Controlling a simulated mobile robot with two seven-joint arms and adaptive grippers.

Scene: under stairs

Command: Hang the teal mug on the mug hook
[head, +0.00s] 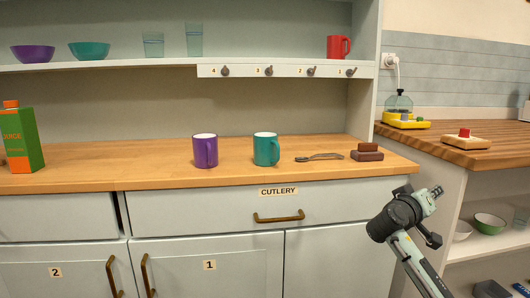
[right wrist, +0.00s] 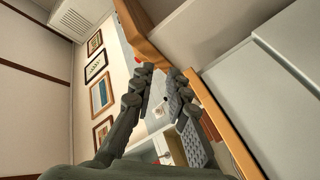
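The teal mug (head: 266,149) stands upright on the wooden counter, in the middle of the head view. The mug hooks (head: 311,71) are several dark pegs on a white rail under the shelf, with number labels from 4 at left to 1 at right. All of them are bare. My right gripper (head: 434,193) is in front of the counter's right end, well right of the mug and apart from it. In the right wrist view its fingers (right wrist: 163,74) are spread with nothing between them. My left gripper is not in view.
A purple mug (head: 205,150) stands just left of the teal one. A spoon (head: 319,157) and dark brown blocks (head: 367,152) lie to its right. A juice carton (head: 22,139) stands far left. A red mug (head: 338,47) and bowls sit on the shelf above.

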